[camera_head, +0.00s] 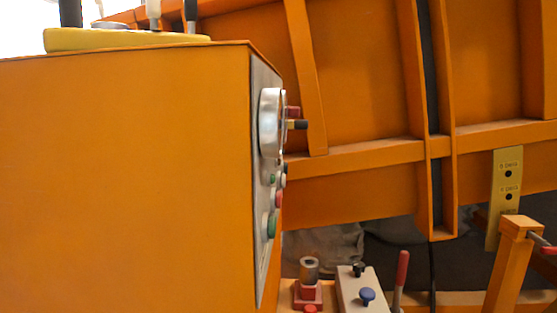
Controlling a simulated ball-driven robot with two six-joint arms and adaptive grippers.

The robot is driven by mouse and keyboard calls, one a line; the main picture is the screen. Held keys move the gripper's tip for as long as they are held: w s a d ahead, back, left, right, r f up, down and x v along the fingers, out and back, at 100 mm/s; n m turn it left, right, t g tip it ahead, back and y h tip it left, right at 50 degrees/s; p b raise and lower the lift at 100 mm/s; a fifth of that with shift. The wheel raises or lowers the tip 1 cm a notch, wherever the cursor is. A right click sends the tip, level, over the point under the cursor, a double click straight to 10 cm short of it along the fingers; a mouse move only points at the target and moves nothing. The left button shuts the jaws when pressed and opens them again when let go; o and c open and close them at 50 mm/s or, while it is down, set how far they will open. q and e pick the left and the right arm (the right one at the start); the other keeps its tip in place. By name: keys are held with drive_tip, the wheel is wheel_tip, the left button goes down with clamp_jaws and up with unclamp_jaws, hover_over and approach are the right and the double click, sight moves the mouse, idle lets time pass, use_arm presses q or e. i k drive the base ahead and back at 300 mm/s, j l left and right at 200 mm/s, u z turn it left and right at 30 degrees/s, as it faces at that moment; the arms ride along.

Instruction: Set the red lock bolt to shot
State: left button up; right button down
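A metal rod with a red end (549,250) shows at the right edge, beside the top of an orange post (511,265). It may be the red lock bolt, but the frame cuts it off and I cannot tell whether it is shot or drawn. A yellow plate (505,200) with dark holes and degree markings hangs just behind the post. I cannot see whether the rod enters a hole. Neither of my grippers is in view.
A large orange cabinet (125,180) fills the left, with a gauge (270,122) and buttons on its side panel. Low in front stand a red-handled lever (401,272), a grey box with a blue knob (367,296) and a red-based fitting (308,293). Orange ribbed framework spans the back.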

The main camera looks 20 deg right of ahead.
sight(547, 249)
drive_tip(key=z, duration=2.25)
